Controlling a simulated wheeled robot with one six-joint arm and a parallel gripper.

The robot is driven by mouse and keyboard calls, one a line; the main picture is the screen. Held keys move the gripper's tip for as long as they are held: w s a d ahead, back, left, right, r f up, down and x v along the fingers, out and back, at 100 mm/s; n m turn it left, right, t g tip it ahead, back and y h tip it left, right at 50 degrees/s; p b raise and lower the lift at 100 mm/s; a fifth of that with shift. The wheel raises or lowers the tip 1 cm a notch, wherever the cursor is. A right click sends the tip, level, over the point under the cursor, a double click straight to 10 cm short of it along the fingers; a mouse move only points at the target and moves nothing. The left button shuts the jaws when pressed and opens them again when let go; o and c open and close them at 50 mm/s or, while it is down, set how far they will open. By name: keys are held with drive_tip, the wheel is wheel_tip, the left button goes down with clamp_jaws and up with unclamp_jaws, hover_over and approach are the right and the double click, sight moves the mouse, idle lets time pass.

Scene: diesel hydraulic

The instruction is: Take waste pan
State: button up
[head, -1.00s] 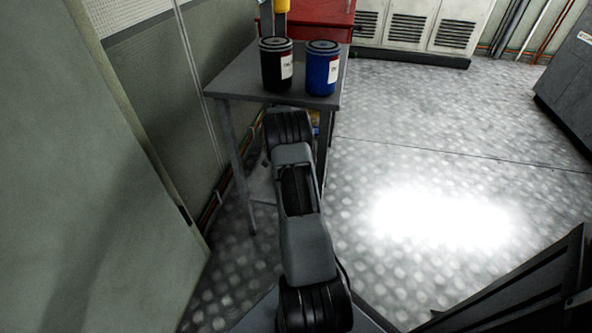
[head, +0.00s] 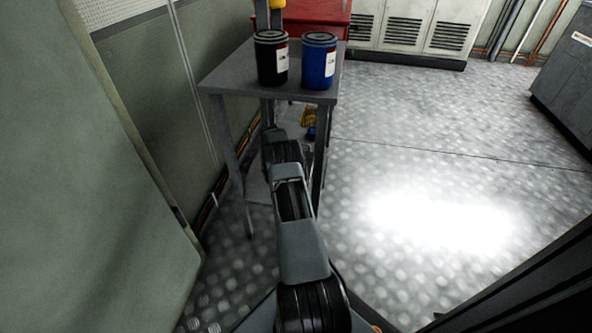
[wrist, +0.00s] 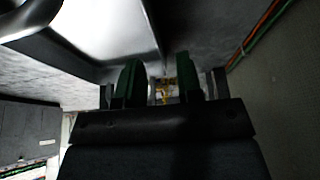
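I cannot make out a waste pan for certain in either view. A pale, shiny curved surface (wrist: 90,22) fills the upper left of the wrist view, cut off by the frame; I cannot tell whether it is the pan or part of a shelf. My gripper (wrist: 157,80) shows in the wrist view with its two green-padded fingers apart and nothing between them close up. A small yellow thing lies farther off beyond the fingers. In the head view my arm reaches down toward the lower part of the grey table (head: 225,78), and hides the gripper.
A black canister (head: 271,60) and a blue canister (head: 318,62) stand on the table top. A yellow object (head: 309,117) lies low behind the table legs. A red cabinet (head: 318,17) stands behind. The wall is close on the left; the floor on the right is clear.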

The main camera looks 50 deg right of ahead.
drive_tip(key=b+x, duration=0.1)
drive_tip(key=x, duration=0.3)
drive_tip(key=shift+s+f+b, duration=0.1)
drive_tip(key=shift+f+b, duration=0.05)
drive_tip(key=shift+b, duration=0.25)
drive_tip(key=shift+c, duration=0.5)
clamp_jaws()
